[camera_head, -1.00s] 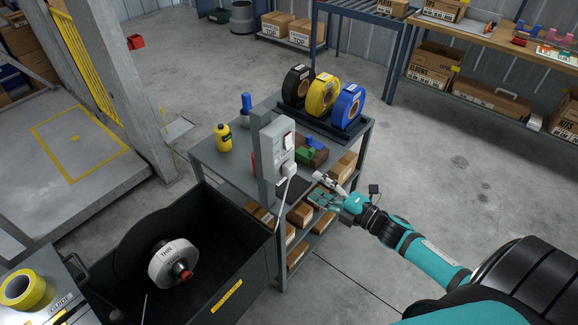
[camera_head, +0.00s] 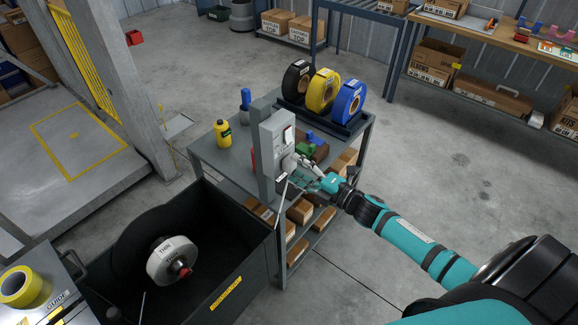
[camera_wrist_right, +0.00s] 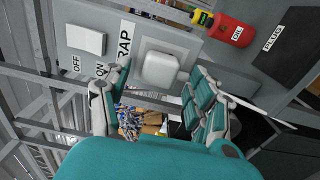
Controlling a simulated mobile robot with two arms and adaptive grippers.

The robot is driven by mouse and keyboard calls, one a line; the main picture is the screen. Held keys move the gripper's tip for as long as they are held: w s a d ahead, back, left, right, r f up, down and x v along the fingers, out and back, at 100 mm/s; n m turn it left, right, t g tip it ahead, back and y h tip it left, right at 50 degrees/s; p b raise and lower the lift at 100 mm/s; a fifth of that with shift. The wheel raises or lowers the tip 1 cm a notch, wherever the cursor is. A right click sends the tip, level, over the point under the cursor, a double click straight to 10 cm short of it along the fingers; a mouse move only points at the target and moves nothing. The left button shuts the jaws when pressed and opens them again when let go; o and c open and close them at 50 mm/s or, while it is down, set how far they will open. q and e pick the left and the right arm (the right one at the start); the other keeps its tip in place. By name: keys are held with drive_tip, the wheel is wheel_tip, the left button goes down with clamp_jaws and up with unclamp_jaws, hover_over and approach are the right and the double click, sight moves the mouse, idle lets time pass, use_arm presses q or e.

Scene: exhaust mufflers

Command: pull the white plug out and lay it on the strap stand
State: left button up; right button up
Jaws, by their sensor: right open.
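The white plug (camera_wrist_right: 160,69) sits in the grey switch box (camera_head: 277,138) on the stand's post, with its white cord leading off to the right in the wrist view. My right gripper (camera_wrist_right: 160,84) is open, with one finger on each side of the plug; I cannot tell whether they touch it. In the head view my right gripper (camera_head: 303,177) is at the box's lower right and partly hides the plug. The box carries a label ending in "RAP". The grey stand (camera_head: 222,160) has a flat top and shelves below. My left gripper is out of view.
A dark bin (camera_head: 225,275) stands in front.

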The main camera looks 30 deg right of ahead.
sight(293, 167)
drive_tip(key=shift+x, duration=1.05)
idle(0.4)
clamp_jaws()
drive_tip(key=shift+s, duration=0.1)
drive_tip(key=shift+p+v, duration=0.6)
drive_tip(key=shift+v, duration=2.35)
